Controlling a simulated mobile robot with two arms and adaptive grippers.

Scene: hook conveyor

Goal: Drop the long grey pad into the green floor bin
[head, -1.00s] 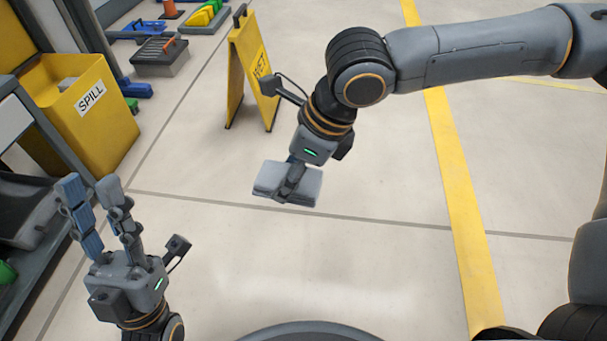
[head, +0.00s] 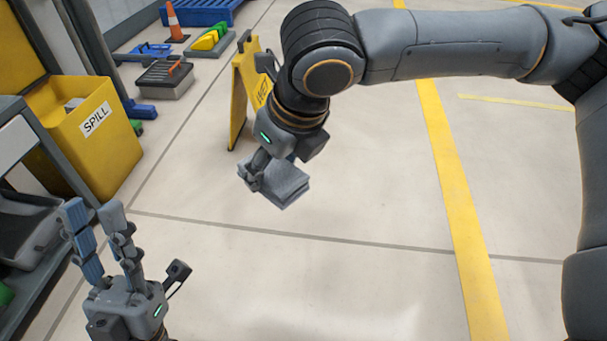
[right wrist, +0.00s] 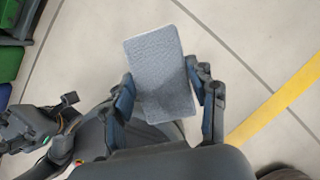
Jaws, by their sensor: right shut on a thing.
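The long grey pad (head: 284,186) hangs from my right gripper (head: 262,176) above the open floor in the head view. In the right wrist view the grey pad (right wrist: 160,75) sits between the two fingers, its flat textured face showing. My left gripper (head: 92,208) is open and empty at the lower left. A green shape (right wrist: 10,62) shows at the left edge of the right wrist view, and a sliver of green (head: 5,293) at the left edge of the head view. I cannot tell whether either is the green floor bin.
A yellow bin marked SPILL (head: 95,145) stands at the left, beside a grey shelf unit (head: 48,150). A yellow wet-floor sign (head: 241,105) stands behind my right gripper. A grey toolbox (head: 165,80) and cone (head: 175,22) are further back. The middle floor is clear.

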